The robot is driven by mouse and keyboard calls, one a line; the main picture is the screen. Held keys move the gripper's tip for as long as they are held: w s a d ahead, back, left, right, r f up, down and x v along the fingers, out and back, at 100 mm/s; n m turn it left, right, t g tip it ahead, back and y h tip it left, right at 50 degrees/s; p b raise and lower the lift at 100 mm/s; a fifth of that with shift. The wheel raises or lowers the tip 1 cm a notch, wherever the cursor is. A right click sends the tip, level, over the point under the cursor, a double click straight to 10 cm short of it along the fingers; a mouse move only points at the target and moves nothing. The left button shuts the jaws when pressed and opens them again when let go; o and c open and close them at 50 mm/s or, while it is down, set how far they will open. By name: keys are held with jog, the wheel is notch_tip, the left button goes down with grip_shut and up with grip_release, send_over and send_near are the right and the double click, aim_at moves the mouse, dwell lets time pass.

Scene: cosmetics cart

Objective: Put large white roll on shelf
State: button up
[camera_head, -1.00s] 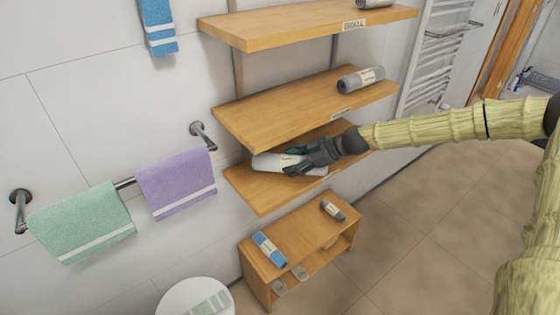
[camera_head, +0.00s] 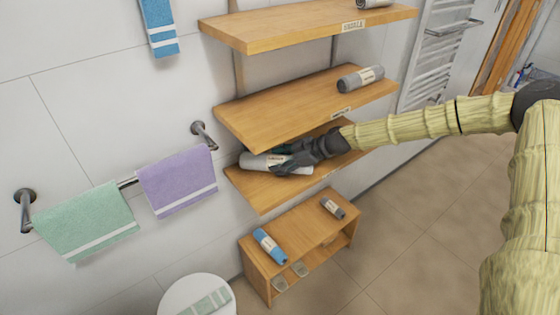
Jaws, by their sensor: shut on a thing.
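The large white roll (camera_head: 258,162) lies on its side at the lowest wall shelf (camera_head: 262,194), near the shelf's left part. Its label faces out, and part of the roll is hidden behind my fingers. My gripper (camera_head: 284,160) reaches in from the right, between the lowest and middle shelves, and is shut on the roll. The roll appears to be on or just above the board; I cannot tell whether it bears fully on it.
The middle shelf (camera_head: 270,108) is close above my gripper and holds a grey roll (camera_head: 360,79). The top shelf (camera_head: 290,27) holds another roll. A low wooden bench (camera_head: 290,235) below holds a blue roll (camera_head: 270,246) and a small grey roll (camera_head: 333,208). Towels hang at left.

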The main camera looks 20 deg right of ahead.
jog(key=o, duration=1.3)
jog(key=shift+f, duration=0.1)
jog(key=shift+o, duration=0.2)
jog(key=shift+r, duration=0.25)
jog(key=shift+s+d, duration=0.15)
jog(key=shift+d, duration=0.1)
jog(key=shift+b+v, duration=0.6)
jog(key=shift+v, duration=5.1)
